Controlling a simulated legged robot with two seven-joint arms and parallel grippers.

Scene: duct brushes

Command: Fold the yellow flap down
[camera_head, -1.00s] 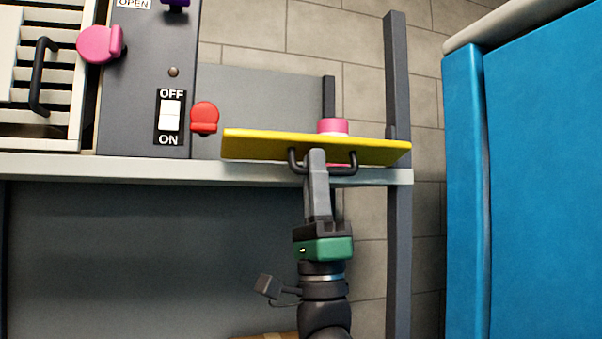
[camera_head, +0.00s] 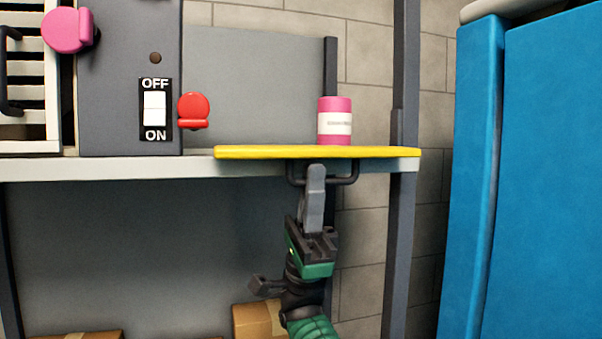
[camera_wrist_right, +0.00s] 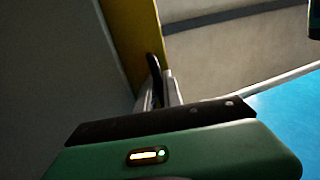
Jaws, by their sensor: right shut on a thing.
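The yellow flap (camera_head: 255,153) shows as a thin, nearly level strip along the front edge of the shelf in the head view. A black handle (camera_head: 345,180) hangs from its underside. My right gripper (camera_head: 315,172) comes up from below and is shut on this handle. In the right wrist view the yellow flap (camera_wrist_right: 126,35) stands out beyond the fingers, and the black handle (camera_wrist_right: 154,65) lies between the fingertips (camera_wrist_right: 158,85). My left gripper is not in view.
A pink can (camera_head: 334,120) stands just behind the flap. A grey panel (camera_head: 120,60) with an OFF/ON switch (camera_head: 155,108) and a red knob (camera_head: 194,109) is to the left. A blue cabinet (camera_head: 540,180) stands at the right. Cardboard boxes (camera_head: 258,321) sit below.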

